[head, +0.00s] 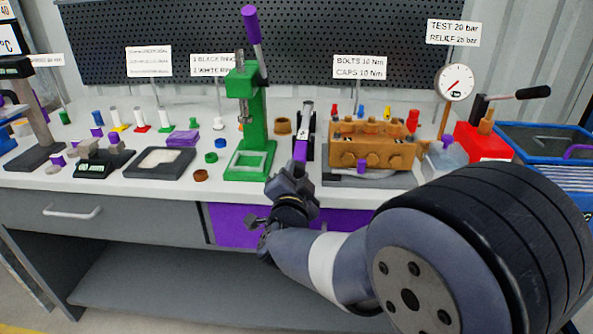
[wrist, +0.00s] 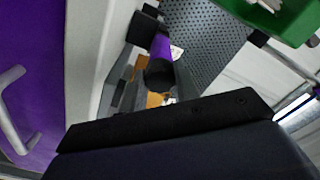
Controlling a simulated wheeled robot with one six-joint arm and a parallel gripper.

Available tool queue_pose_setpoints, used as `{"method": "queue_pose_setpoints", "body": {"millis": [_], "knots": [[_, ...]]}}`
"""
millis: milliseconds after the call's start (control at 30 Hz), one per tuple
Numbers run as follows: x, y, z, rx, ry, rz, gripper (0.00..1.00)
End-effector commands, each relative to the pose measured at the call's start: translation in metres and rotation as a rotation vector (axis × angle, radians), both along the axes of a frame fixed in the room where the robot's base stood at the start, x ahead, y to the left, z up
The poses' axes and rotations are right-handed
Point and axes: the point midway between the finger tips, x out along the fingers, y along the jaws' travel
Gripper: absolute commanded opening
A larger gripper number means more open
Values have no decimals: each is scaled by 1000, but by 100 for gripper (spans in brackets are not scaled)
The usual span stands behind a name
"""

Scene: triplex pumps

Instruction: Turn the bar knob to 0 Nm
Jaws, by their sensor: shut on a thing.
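A torque bar with a purple grip (head: 301,147) lies in a dark stand (head: 308,125) on the bench, between the green press and the orange pump block. My gripper (head: 295,170) is at the bar's near end, shut on the bar knob. The fingertips and the knob are mostly hidden by my wrist in the head view. The wrist view shows the purple grip (wrist: 161,45) with a dark round end (wrist: 159,75), beyond a dark slab across the lower part. No scale or torque value on the bar is readable.
The green press (head: 249,120) stands close on the left, the orange pump block (head: 370,147) close on the right. A sign (head: 360,67) reads "BOLTS 10 Nm, CAPS 10 Nm". A purple drawer front (head: 232,225) is below the bench edge. Small parts are spread to the left.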

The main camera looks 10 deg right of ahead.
Motion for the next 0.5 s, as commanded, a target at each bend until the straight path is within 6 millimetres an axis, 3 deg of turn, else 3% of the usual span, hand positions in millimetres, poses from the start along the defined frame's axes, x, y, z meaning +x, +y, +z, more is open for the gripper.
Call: {"method": "queue_pose_setpoints", "body": {"millis": [500], "knots": [[0, 0, -1, -66, 25, -1, 7]]}}
